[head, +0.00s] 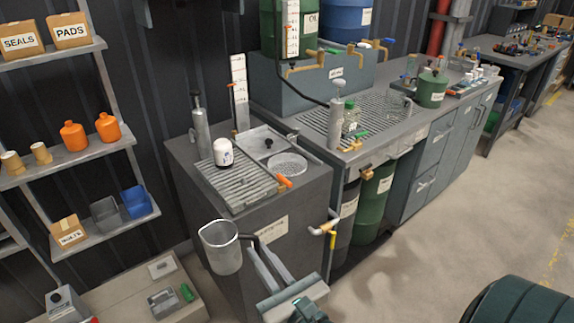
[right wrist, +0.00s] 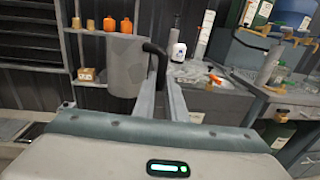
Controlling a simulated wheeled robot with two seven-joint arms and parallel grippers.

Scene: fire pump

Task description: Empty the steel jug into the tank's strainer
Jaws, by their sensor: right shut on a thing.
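The steel jug (head: 221,248) hangs upright in front of the tank's left front side, below the level of its top. My right gripper (head: 260,252) is shut on the jug's black handle; the jug and handle also show in the right wrist view (right wrist: 124,68). The jug's inside is too small to read, so I cannot tell how full it is. The grey tank (head: 290,225) has a round mesh strainer (head: 287,165) set in its top, with an orange handle at its right. The strainer is up and to the right of the jug. My left gripper is not in view.
On the tank top stand a white bottle (head: 223,152), a slatted grate (head: 236,188) and a hand pump (head: 199,125). Shelves (head: 85,165) stand left; a low bench (head: 185,305) lies below. Open floor lies right.

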